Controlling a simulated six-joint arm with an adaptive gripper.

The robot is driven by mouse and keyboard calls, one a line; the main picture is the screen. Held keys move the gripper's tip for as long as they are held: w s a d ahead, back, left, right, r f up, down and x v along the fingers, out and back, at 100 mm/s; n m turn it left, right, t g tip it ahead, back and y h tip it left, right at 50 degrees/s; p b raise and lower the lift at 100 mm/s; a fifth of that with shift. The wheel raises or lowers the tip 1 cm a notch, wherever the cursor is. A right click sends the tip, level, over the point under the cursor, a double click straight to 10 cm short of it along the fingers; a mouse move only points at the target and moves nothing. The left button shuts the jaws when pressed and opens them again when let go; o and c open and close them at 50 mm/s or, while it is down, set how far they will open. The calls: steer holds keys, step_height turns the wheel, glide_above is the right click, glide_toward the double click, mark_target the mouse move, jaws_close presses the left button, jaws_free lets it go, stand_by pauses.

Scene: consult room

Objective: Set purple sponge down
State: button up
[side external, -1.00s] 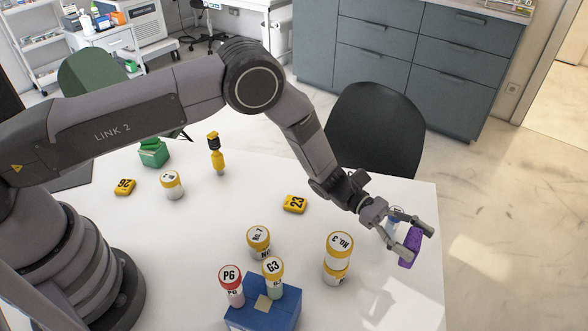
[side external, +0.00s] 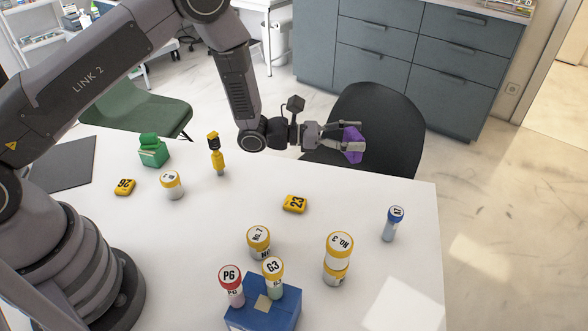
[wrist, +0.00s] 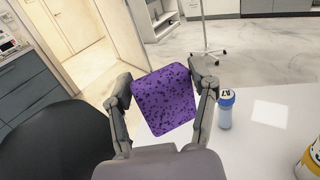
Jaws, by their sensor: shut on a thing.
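The purple sponge (side external: 353,146) is held in my gripper (side external: 351,138), high up near the far edge of the white table (side external: 220,260), in front of the black chair. In the wrist view the speckled purple sponge (wrist: 165,99) sits between the two fingers of my gripper (wrist: 163,93), which are shut on it from both sides. Nothing touches the sponge from below. In the wrist view the table (wrist: 262,140) shows to the right of and below the sponge.
A blue-capped vial (side external: 393,223) stands near the table's right edge. Several yellow-capped jars, including a tall one (side external: 337,259), and a blue block (side external: 262,312) with vials are nearer. A yellow tag (side external: 295,204) lies mid-table. The black chair (side external: 385,125) stands behind the table.

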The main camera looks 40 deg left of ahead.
steer(key=w+a+n+t+y, duration=0.1)
steer(key=a+n+t+y, duration=0.65)
steer(key=a, duration=0.95)
steer(key=shift+m+g+y, duration=0.35)
steer(key=shift+g, duration=0.1)
step_height(320, 180, down, 12)
steer(key=shift+d+r, duration=0.1)
steer(key=shift+r, duration=0.05)
steer(key=shift+f, duration=1.9)
steer(key=shift+f, duration=0.1)
steer(key=o, duration=0.9)
steer(key=shift+o, duration=0.2)
